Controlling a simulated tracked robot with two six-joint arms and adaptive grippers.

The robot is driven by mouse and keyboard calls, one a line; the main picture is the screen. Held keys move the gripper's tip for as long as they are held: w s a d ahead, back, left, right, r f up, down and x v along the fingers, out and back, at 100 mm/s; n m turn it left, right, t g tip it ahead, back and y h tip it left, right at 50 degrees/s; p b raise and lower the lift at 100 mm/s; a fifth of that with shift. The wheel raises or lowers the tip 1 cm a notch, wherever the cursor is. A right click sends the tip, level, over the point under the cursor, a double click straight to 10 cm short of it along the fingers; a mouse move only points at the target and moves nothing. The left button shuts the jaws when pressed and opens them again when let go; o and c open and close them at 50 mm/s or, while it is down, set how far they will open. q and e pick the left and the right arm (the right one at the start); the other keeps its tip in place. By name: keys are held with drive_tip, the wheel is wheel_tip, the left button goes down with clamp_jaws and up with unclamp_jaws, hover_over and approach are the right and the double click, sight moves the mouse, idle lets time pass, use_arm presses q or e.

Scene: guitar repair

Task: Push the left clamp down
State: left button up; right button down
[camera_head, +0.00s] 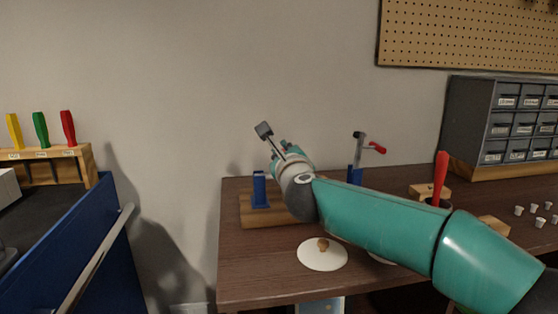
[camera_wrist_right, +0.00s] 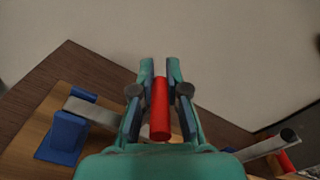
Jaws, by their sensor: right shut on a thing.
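My right gripper (camera_head: 285,150) reaches in from the right over the left end of the wooden board (camera_head: 245,216). In the wrist view its two fingers (camera_wrist_right: 160,75) are shut on a red handle (camera_wrist_right: 160,110), which stands upright between them. A blue clamp post (camera_head: 260,190) stands on the board, left of the gripper. In the wrist view, a flat metal bar (camera_wrist_right: 90,110) runs from the blue post (camera_wrist_right: 65,135) towards the gripper. My gripper hides how the bar and the red handle join. My left gripper is not in view.
Another clamp (camera_head: 357,150) stands raised to the right, with a red handle (camera_head: 376,148) and a blue base. A white disc (camera_head: 322,254) lies at the front of the table. A red-handled screwdriver (camera_head: 440,175), wooden blocks and a grey drawer cabinet (camera_head: 470,120) are farther right.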

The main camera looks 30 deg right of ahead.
drive_tip(key=shift+w+a+f+m, duration=0.1)
drive_tip(key=shift+a+f+m, duration=0.05)
drive_tip(key=shift+f+m, duration=0.2)
drive_tip(key=c, duration=1.2)
unclamp_jaws()
drive_tip(key=shift+o, duration=0.2)
drive_tip(key=shift+r, duration=0.15)
drive_tip(key=v, duration=1.2)
